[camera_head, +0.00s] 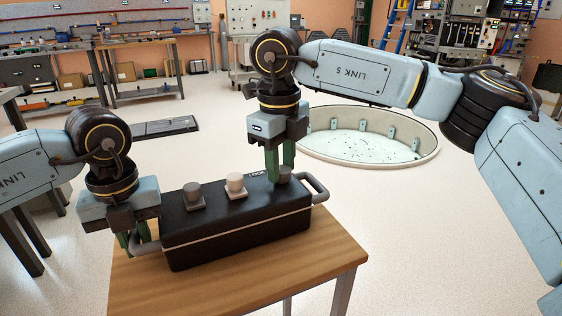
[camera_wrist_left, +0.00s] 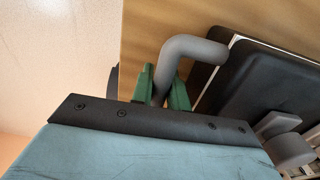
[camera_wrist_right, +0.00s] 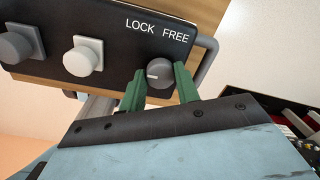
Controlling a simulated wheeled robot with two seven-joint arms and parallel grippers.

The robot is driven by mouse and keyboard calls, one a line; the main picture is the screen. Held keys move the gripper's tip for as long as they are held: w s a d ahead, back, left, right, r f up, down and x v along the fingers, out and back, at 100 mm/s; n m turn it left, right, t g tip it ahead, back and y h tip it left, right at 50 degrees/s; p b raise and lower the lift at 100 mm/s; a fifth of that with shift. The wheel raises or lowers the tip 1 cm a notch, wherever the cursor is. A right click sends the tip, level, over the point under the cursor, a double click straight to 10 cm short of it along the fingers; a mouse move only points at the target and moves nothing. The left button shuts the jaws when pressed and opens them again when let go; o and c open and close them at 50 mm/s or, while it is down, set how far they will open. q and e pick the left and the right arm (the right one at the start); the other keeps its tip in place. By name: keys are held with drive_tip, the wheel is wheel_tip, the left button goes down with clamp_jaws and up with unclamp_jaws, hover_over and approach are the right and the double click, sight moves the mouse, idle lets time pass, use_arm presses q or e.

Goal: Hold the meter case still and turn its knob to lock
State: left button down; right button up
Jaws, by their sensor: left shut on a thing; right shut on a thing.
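The black meter case (camera_head: 240,232) stands on a wooden table, with a grey bar handle at each end. My left gripper (camera_head: 138,245) is shut on the left handle (camera_wrist_left: 195,50); its green fingers sit on both sides of the bar. My right gripper (camera_head: 281,168) points down at the right end of the case top. Its fingers are shut on the round grey knob (camera_wrist_right: 160,74). "LOCK" and "FREE" are printed beside this knob in the right wrist view. A pale mark on the knob lies toward the picture's left.
A grey knob (camera_head: 193,194) and a white knob (camera_head: 235,185) also stand on the case top. The wooden table (camera_head: 225,288) is bare in front of the case. A round, low-walled pit (camera_head: 365,140) lies in the floor behind. Workbenches stand along the back wall.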

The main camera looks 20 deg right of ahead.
drive_tip(key=o, duration=1)
drive_tip(key=shift+r, duration=0.1)
drive_tip(key=r, duration=1.2)
drive_tip(key=shift+s+a, duration=0.15)
drive_tip(key=shift+a, duration=0.1)
drive_tip(key=shift+f, duration=0.1)
use_arm(q)
drive_tip(key=c, duration=1.3)
unclamp_jaws()
drive_tip(key=shift+r, duration=0.1)
